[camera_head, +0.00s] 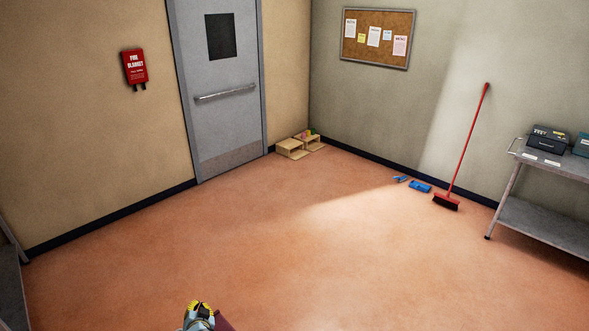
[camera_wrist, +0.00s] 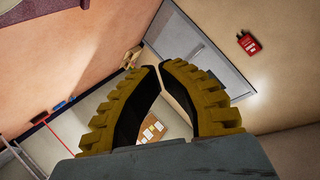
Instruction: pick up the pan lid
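No pan lid shows in either view. My gripper (camera_head: 200,304) shows at the bottom edge of the head view, over the floor, its yellow tips close together. In the wrist view my gripper (camera_wrist: 158,66) has two ribbed yellow fingers with dark inner faces. They lean together towards the tips, with a gap between them nearer the base. Nothing is held between them. I cannot tell if they are fully shut. A dark red shape (camera_head: 224,322) beside my gripper is cut off by the frame and unclear.
The middle floor (camera_head: 260,225) is clear. A grey door (camera_head: 222,120) stands at the back. Wooden crates (camera_head: 292,149) sit in the corner. A red broom (camera_head: 468,140) leans on the right wall near blue items (camera_head: 420,187). A metal trolley (camera_head: 540,171) bearing dark boxes (camera_head: 548,141) stands right.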

